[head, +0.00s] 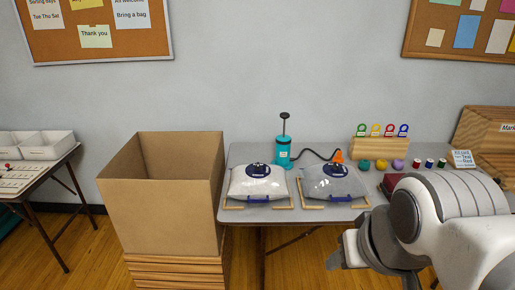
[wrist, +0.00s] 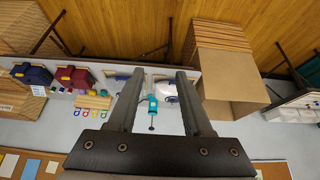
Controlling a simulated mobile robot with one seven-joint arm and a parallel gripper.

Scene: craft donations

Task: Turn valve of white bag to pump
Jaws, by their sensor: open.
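The white bag (head: 258,187) lies flat on the table, with a dark blue round valve (head: 258,170) on top and a blue strip at its front edge. A grey bag (head: 335,187) with a similar valve (head: 335,170) lies to its right. The teal pump (head: 283,153) stands upright behind them. Its dark hose runs right to an orange cone-shaped end (head: 338,156). My gripper (wrist: 160,74) is open and empty, apart from both bags. In the wrist view the pump (wrist: 152,104) and part of the white bag (wrist: 169,98) show between the fingers; the rest is partly hidden.
A large open cardboard box (head: 165,205) stands left of the table. Yarn balls, spools, a card (head: 462,159) and a wooden holder with coloured loops (head: 372,149) are at the table's right. Wooden rails lie beside the bags. My arm covers the front right.

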